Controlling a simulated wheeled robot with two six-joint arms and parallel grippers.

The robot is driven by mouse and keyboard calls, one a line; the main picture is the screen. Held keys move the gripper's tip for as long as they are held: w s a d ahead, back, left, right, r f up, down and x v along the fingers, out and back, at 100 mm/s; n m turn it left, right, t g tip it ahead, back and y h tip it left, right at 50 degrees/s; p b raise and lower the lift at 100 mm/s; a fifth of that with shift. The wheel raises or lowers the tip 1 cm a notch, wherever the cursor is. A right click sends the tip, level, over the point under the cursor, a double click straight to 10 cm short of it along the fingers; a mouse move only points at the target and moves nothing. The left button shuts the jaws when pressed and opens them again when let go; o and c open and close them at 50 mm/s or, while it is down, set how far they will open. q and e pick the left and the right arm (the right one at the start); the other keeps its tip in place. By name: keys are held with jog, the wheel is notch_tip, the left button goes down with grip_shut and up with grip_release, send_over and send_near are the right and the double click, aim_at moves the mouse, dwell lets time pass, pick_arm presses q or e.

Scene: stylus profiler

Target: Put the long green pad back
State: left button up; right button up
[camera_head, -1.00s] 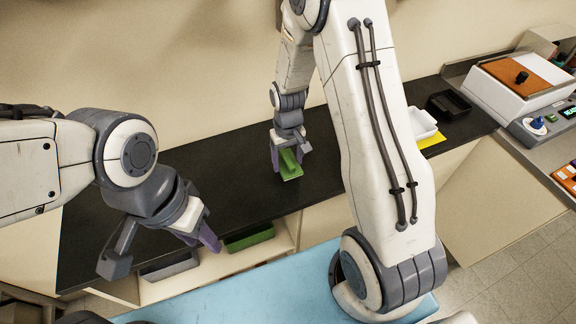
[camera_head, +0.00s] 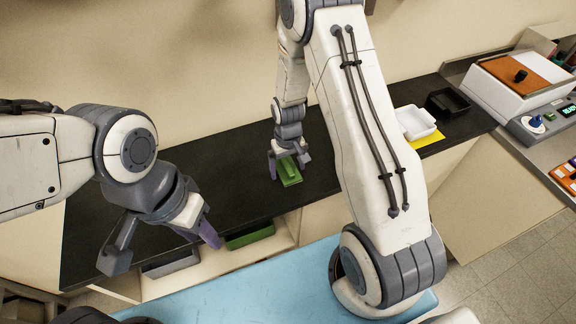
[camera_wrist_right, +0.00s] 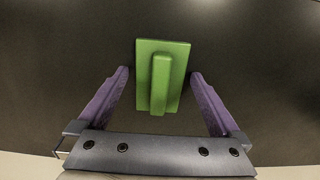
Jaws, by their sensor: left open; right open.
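The long green pad (camera_head: 289,172) lies on the black counter, a flat green plate with a raised bar along its middle. In the right wrist view the pad (camera_wrist_right: 162,77) sits between and ahead of my right gripper's purple fingers, with gaps on both sides. My right gripper (camera_head: 288,167) is open above it; in the wrist view (camera_wrist_right: 160,88) its fingers do not touch the pad. My left gripper (camera_head: 200,235) is open and empty at the counter's front edge. A green bin (camera_head: 249,236) sits in the shelf opening below the counter.
A grey bin (camera_head: 171,264) sits left of the green bin. A white tray (camera_head: 415,122) on a yellow sheet (camera_head: 428,140) and a black tray (camera_head: 447,103) stand right. The black counter (camera_head: 225,170) is clear around the pad.

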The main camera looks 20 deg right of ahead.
aim_at(288, 167)
jog(key=shift+r, duration=0.45)
notch_tip(288, 167, up, 11)
jog(key=b, duration=0.2)
jog(key=s+a+r+n, duration=0.3)
jog(key=s+a+r, duration=0.4)
jog(key=s+a, duration=0.35)
jog(key=s+a+r+n+y, duration=0.1)
jog(key=s+a+r+n, duration=0.1)
jog(key=s, duration=1.1)
jog(key=shift+a+r+n, duration=0.2)
jog(key=shift+a+n, duration=0.6)
jog(key=shift+n, duration=0.1)
